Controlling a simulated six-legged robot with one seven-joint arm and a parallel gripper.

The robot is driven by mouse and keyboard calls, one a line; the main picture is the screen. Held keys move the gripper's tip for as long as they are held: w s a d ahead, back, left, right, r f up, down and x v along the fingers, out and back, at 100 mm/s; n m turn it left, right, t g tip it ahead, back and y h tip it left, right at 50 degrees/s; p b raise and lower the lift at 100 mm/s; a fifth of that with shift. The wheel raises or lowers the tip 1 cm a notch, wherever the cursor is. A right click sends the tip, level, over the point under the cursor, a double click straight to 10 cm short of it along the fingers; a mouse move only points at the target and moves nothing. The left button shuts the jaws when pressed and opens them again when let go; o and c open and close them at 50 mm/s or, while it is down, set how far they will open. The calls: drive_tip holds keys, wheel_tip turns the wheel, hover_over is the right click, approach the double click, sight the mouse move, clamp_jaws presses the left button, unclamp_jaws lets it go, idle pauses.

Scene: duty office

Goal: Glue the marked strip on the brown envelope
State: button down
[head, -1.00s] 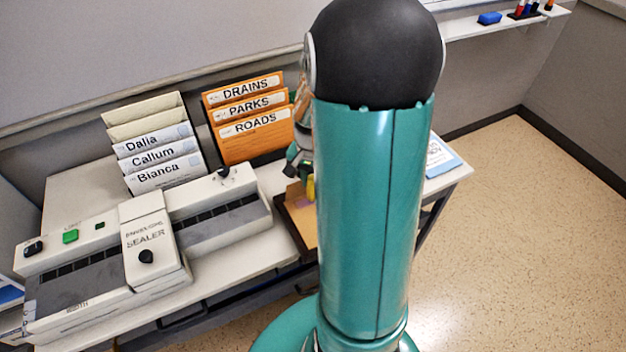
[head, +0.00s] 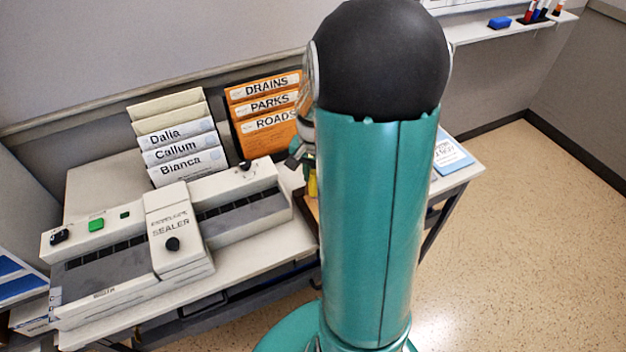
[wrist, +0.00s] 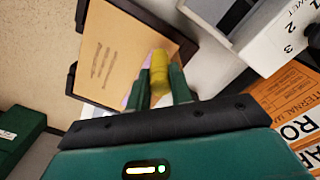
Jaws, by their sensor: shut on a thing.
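The brown envelope (wrist: 115,55) lies in a dark tray (wrist: 140,15) in the wrist view, with a few lines of small print on it. A purple strip (wrist: 137,90) shows along its near edge, partly hidden behind my fingers. My gripper (wrist: 161,88) is shut on a yellow glue stick (wrist: 159,65), which points at the envelope's near right part. Whether its tip touches the paper I cannot tell. In the head view my arm hides most of the tray; the yellow glue stick (head: 312,184) shows just left of it.
The envelope sealer (head: 172,225) fills the left of the table. White name folders (head: 180,150) and orange folders (head: 265,105) stand behind it. A blue-and-white paper (head: 452,152) lies at the table's right end. The floor on the right is clear.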

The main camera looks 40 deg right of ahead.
drive_tip(key=shift+w+d+r, duration=0.1)
drive_tip(key=shift+d+r, duration=0.1)
drive_tip(key=shift+r, duration=0.45)
drive_tip(key=shift+a+r, duration=0.1)
drive_tip(key=shift+r, duration=2.1)
